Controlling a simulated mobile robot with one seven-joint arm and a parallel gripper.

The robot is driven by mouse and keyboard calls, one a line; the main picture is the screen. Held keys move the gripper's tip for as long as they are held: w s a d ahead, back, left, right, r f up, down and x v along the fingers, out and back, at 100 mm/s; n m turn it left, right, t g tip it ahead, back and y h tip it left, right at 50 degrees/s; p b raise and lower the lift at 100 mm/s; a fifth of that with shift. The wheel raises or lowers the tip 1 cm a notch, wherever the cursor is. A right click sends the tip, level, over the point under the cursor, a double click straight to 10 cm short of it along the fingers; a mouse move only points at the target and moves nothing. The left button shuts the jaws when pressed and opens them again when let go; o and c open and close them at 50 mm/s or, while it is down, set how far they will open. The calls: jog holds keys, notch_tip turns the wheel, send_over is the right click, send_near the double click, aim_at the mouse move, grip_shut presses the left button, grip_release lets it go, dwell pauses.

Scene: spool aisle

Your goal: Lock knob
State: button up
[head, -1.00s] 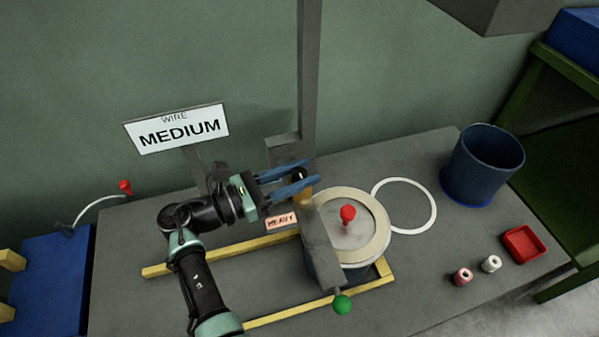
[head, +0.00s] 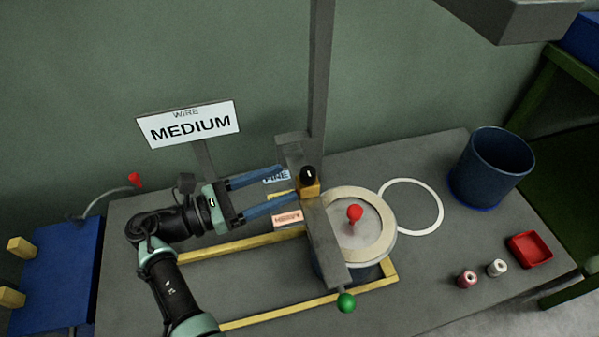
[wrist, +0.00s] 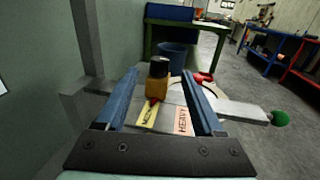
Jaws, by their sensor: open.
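A black knob (head: 308,175) with a white mark on top sits on an orange block (head: 310,189) at the upright post. In the wrist view the knob (wrist: 159,67) shows ahead, between the finger lines. My gripper (head: 290,182) is open and empty, its blue fingers pointing at the knob from the left, with the tips just short of it. A red tip under the block meets the yellow label (wrist: 147,114) in the wrist view. The HEAVY label (head: 288,217) and the FINE label (head: 277,177) lie nearby. A sign (head: 190,125) reads WIRE MEDIUM.
A grey bar (head: 325,245) with a green ball end (head: 346,302) reaches across a spool (head: 380,225) with a red knob. A white ring (head: 437,215), blue bin (head: 492,165) and red tray (head: 530,250) stand to the right. A yellow frame (head: 250,243) lies on the bench.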

jog(key=v, duration=0.6)
dwell(0.4)
